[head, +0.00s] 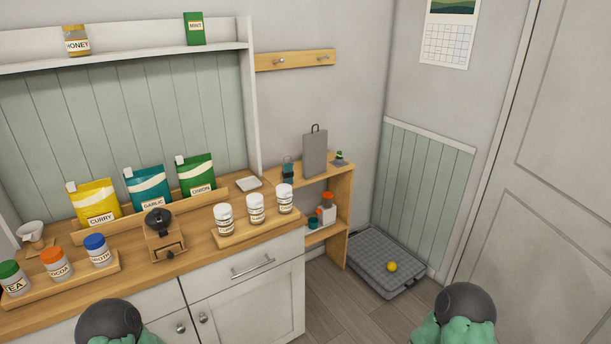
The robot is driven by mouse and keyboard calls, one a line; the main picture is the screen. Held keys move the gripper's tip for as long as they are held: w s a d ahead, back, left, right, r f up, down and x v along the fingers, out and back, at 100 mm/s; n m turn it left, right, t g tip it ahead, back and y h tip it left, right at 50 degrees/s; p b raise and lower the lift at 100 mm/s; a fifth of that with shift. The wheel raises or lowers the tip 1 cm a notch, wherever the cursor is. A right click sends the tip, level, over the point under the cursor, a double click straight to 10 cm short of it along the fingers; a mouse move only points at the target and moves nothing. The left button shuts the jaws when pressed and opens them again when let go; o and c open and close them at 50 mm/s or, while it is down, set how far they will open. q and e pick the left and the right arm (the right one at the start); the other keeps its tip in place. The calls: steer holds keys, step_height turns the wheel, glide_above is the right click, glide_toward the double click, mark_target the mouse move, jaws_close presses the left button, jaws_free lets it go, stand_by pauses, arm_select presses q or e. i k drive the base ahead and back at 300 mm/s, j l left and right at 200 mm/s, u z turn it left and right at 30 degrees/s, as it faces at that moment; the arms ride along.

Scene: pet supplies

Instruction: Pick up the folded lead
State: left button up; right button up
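I cannot make out a folded lead for certain. A small dark teal item (288,171) stands on top of the low wooden shelf unit (343,190), beside a grey board with a handle (315,154). A small teal thing (313,222) lies on the unit's lower shelf; both are too small to tell what they are. Only rounded dark and green parts of my two arms show at the bottom edge. Neither gripper is in view.
The wooden counter (200,222) carries pouches, jars, a grinder (163,235) and a white dish (248,184). A white and orange bottle (327,209) is on the lower shelf. A grey tray (372,260) with a yellow ball (392,267) lies on the floor by the door (550,190).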

mark_target(288, 173)
steer(key=i, duration=0.15)
steer(key=u, duration=0.6)
steer(key=i+l+u, duration=0.25)
steer(key=l+u, duration=0.2)
steer(key=l, duration=0.15)
steer(key=i+l+u, duration=0.1)
steer(key=l+u, duration=0.35)
steer(key=l, duration=0.2)
steer(key=l+u, duration=0.45)
steer(key=l, duration=0.2)
steer(key=i, duration=0.05)
